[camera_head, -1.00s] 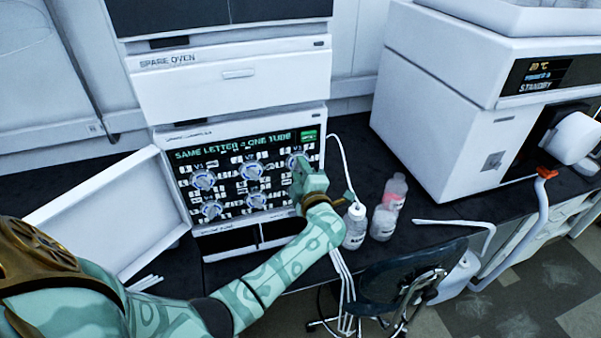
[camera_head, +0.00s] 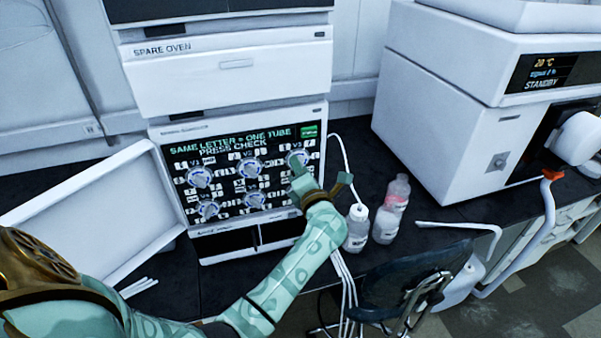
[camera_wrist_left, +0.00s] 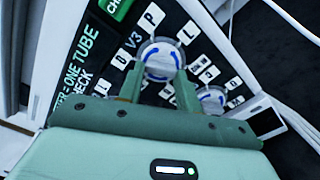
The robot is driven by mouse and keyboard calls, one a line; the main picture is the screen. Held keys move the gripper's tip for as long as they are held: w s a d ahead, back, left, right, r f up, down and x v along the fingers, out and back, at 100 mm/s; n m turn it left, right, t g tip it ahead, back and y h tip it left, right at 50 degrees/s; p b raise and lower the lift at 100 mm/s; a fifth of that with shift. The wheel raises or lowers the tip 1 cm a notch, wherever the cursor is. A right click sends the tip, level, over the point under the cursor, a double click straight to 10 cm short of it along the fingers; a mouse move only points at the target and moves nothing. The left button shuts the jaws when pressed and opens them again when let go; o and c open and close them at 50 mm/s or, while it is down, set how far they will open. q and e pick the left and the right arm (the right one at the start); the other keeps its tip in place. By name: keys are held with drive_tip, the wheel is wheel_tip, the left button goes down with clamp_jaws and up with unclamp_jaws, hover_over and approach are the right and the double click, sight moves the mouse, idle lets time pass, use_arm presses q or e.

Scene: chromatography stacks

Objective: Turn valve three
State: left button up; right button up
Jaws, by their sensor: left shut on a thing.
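The valve panel (camera_head: 231,146) is a black front with several round silver knobs, each ringed by white letter tags. Valve three (camera_wrist_left: 160,58), labelled V3, is a silver knob with blue arc marks; in the head view it is the top right knob (camera_head: 297,157). My left gripper (camera_head: 301,170) is at this knob. In the wrist view its two green fingers (camera_wrist_left: 157,82) are on opposite sides of the knob, shut on it. The fingertips partly hide the knob's lower sides. My right gripper is not in view.
Another knob (camera_wrist_left: 212,99) sits close below valve three. Bottles (camera_head: 357,228) stand on the dark bench right of my arm, with a white tube (camera_head: 345,160) beside the panel. An open white door (camera_head: 95,215) is at left. A chair (camera_head: 410,275) stands in front.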

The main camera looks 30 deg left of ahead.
use_arm(q)
drive_tip(key=shift+n, duration=0.3)
drive_tip(key=o, duration=1)
drive_tip(key=shift+d+f, duration=0.1)
drive_tip(key=shift+d, duration=0.05)
